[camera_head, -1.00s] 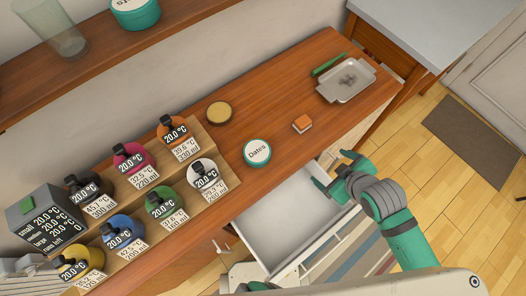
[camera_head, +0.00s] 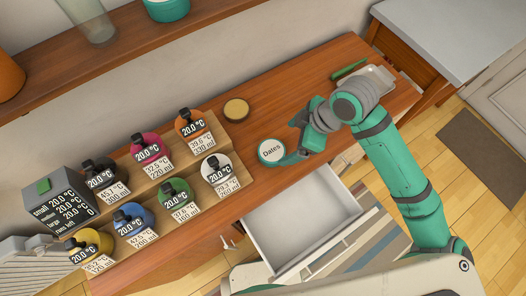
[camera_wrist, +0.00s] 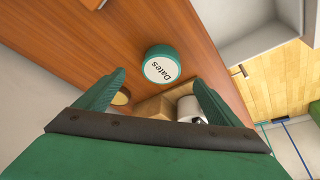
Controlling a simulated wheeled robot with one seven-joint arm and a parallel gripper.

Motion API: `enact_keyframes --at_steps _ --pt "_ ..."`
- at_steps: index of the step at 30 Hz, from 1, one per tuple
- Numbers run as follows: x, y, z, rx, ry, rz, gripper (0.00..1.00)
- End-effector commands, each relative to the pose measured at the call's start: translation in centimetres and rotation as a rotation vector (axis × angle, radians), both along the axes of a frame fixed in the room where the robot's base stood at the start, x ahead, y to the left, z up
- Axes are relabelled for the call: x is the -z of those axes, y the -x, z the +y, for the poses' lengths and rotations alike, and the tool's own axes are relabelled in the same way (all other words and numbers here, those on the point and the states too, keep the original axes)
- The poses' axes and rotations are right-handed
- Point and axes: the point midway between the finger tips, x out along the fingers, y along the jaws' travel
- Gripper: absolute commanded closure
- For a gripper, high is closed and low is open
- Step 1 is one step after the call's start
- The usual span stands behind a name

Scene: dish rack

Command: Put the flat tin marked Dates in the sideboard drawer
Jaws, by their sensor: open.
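The flat round tin marked Dates (camera_head: 271,151) stands on the wooden sideboard top, with a white lid and green side. In the wrist view the tin (camera_wrist: 163,67) lies ahead of and between the spread fingers. My gripper (camera_head: 296,142) is open and empty, close to the tin's right side in the head view; its fingertips (camera_wrist: 160,85) also show in the wrist view. I cannot tell whether a finger touches the tin. The sideboard drawer (camera_head: 300,222) is pulled out, and its visible floor is empty. It also shows in the wrist view (camera_wrist: 258,30).
A stepped wooden stand with several coloured, labelled bottles (camera_head: 174,192) is left of the tin. A small round yellow-topped dish (camera_head: 236,109) stands behind it. A grey tray (camera_head: 376,78) and a green item (camera_head: 349,68) lie at the far right, partly behind my arm.

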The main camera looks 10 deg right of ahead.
Motion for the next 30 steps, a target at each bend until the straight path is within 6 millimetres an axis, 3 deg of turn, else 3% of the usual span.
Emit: enact_keyframes --at_steps 4,12,20,30 --pt "0.2 0.0 0.8 -0.031 -0.007 0.015 0.12" --pt "3.7 -0.6 2.0 -0.029 -0.008 0.015 0.12" --pt "5.3 -0.9 2.7 -0.028 -0.006 0.015 0.12" --pt "9.2 -1.6 4.2 -0.029 -0.008 0.015 0.12"
